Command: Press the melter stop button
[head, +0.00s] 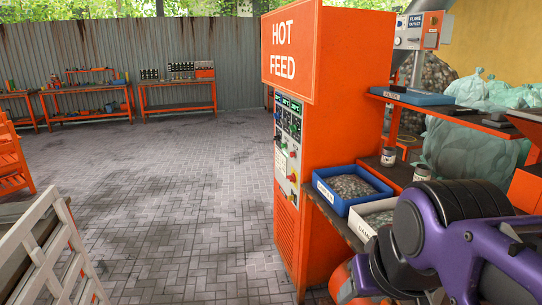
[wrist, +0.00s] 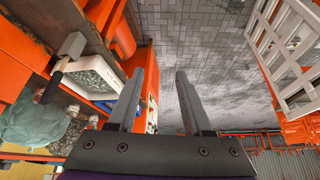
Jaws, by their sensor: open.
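The orange HOT FEED cabinet (head: 335,140) stands in the middle of the head view. Its narrow left face carries a control panel (head: 287,140) with green displays at the top and several small knobs and buttons below, some red. The labels are too small to read, so I cannot tell which is the melter stop button. My gripper (wrist: 160,78) is open and empty in the wrist view, its two grey fingers apart. It touches nothing visible. In the head view my purple arm is at the lower right and my fingers cannot be seen.
A blue bin (head: 347,190) and a white bin (head: 366,222) of flakes sit on the shelf right of the cabinet. A white slatted rack (head: 55,255) stands at lower left. The paved floor (head: 185,195) between is clear. Workbenches (head: 175,98) line the back wall.

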